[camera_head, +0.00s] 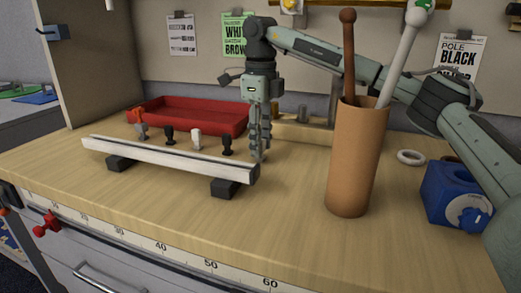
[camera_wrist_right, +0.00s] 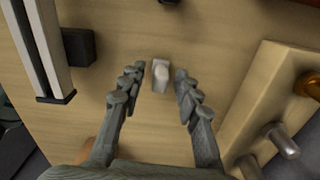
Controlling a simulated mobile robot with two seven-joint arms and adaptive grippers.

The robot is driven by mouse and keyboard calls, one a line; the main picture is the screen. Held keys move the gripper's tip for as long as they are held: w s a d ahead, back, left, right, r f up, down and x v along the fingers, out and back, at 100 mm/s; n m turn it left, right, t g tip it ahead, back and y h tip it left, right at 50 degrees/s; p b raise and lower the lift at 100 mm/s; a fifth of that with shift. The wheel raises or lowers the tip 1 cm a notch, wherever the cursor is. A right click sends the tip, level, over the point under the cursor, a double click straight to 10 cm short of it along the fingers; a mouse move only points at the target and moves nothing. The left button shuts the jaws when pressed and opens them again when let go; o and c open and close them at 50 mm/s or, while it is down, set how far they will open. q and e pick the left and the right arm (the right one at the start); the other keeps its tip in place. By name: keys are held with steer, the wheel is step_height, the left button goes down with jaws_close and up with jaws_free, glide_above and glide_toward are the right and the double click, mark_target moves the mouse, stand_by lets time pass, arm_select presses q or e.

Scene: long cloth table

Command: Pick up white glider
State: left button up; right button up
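A small white glider (camera_head: 196,139) stands behind the rail in the head view, between two dark gliders (camera_head: 168,135) (camera_head: 227,145). My right gripper (camera_head: 260,155) points down by the rail's right end, to the right of these. In the right wrist view, a small whitish piece (camera_wrist_right: 160,78) lies between the fingers of my right gripper (camera_wrist_right: 160,80). The fingers are open, with a gap on both sides of it. In the head view the fingers mostly hide that piece. My left gripper is not in view.
A pale rail (camera_head: 170,160) rests on black blocks in front of the gliders. A red tray (camera_head: 190,116) lies behind. A brown cylinder (camera_head: 355,160) with tall sticks stands to the right, near a blue box (camera_head: 455,195). A wooden stand (camera_wrist_right: 265,90) with metal pegs is beside my right gripper.

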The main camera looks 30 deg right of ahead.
steer(key=c, duration=0.6)
steer(key=shift+r, duration=0.1)
step_height(320, 180, up, 8)
steer(key=shift+r, duration=0.25)
steer(key=shift+r+p, duration=0.3)
steer(key=shift+r, duration=0.45)
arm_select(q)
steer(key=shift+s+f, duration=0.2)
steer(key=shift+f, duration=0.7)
arm_select(e)
steer(key=shift+f, duration=0.15)
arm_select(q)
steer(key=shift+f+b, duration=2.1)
arm_select(e)
steer(key=shift+f, duration=4.9)
